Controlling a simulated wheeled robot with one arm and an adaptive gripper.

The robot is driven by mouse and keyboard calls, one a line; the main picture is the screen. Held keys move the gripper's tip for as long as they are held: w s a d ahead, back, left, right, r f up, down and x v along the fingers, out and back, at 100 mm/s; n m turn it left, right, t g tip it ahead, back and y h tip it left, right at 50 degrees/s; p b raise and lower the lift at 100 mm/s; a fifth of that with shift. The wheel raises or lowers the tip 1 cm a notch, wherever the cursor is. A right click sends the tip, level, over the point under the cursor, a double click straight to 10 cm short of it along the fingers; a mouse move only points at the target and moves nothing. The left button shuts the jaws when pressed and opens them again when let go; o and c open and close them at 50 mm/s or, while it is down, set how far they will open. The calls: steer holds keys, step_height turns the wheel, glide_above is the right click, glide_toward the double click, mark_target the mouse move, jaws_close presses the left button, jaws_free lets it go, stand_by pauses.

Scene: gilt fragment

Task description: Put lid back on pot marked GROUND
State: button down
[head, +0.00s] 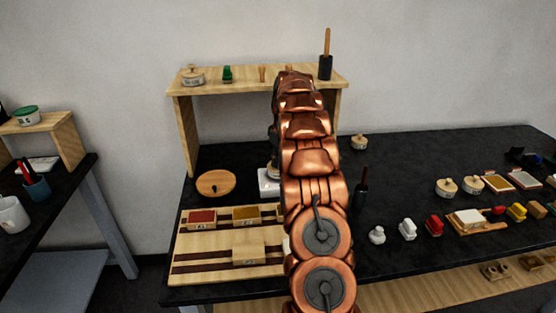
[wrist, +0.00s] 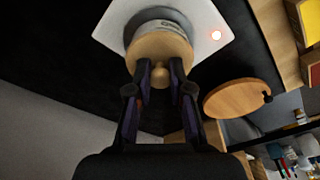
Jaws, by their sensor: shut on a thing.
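My gripper (wrist: 160,85) is shut on the knob (wrist: 175,72) of a round pale wooden lid (wrist: 152,48). The lid covers the top of a grey-white pot (wrist: 153,17) in the wrist view; whether it is fully seated or slightly above the rim I cannot tell. The pot bears a dark label, too small and cut off to read. It stands on a white square plate (wrist: 207,32) with a small red light. In the head view my arm hides my gripper and most of the pot; the white plate (head: 267,187) shows at the arm's left.
A round wooden board (head: 216,183) lies left of the plate. A wooden rack (head: 190,257) with coloured blocks is in front. A wooden shelf (head: 240,82) stands behind, bearing another lidded pot (head: 192,77). More lidded pots (head: 446,187) and stamps (head: 434,226) stand to the right.

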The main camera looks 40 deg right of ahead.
stand_by(0.8)
steer(key=c, duration=1)
jaws_free()
steer(key=shift+o, duration=0.4)
steer(key=o, duration=0.4)
steer(key=shift+o, duration=0.2)
steer(key=shift+r+p, duration=0.85)
steer(key=shift+r, duration=2.65)
steer(key=shift+c, duration=0.2)
